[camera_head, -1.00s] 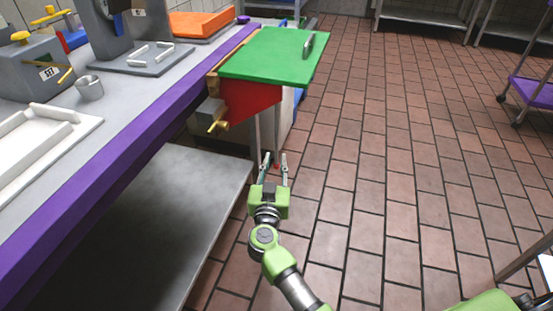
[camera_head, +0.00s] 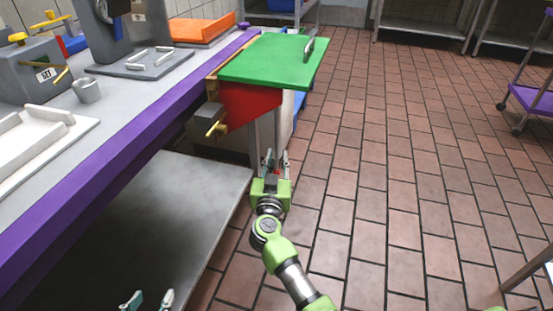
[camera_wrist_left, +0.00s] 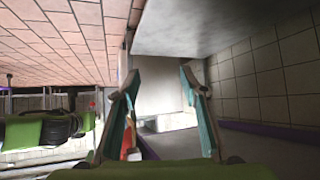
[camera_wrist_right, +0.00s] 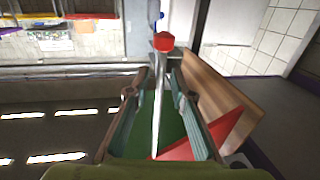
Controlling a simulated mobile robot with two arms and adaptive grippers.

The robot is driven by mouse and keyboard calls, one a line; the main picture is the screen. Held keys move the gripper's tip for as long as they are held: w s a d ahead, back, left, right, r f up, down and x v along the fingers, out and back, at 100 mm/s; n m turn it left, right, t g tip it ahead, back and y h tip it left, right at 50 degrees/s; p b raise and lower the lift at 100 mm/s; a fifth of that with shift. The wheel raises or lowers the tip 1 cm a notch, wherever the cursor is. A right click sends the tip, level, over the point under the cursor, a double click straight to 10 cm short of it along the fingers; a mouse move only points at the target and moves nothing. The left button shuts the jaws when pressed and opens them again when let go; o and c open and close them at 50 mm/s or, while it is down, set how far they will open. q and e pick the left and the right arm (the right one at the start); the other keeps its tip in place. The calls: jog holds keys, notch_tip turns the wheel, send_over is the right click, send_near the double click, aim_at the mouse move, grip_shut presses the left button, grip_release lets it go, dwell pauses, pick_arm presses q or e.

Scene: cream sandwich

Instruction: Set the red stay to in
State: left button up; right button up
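A grey bar with a red tip (camera_wrist_right: 163,42), seemingly the red stay, shows in the right wrist view. In the head view, two grey uprights (camera_head: 278,130) hang below the green leaf (camera_head: 270,60) and the red panel (camera_head: 250,105). My right gripper (camera_head: 277,158) is open at the lower end of these uprights; in the right wrist view its fingers (camera_wrist_right: 160,92) stand either side of the bar. I cannot tell whether they touch it. My left gripper (camera_head: 147,299) is low at the bottom edge, open and empty in the left wrist view (camera_wrist_left: 160,78).
The purple-edged counter (camera_head: 120,120) runs along the left, with a metal cup (camera_head: 86,91) and a grey box (camera_head: 35,70) on it. A metal lower shelf (camera_head: 170,210) lies below. A brass-handled fitting (camera_head: 212,122) juts out beside the red panel. The tiled floor to the right is mostly clear.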

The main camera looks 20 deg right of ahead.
grip_shut()
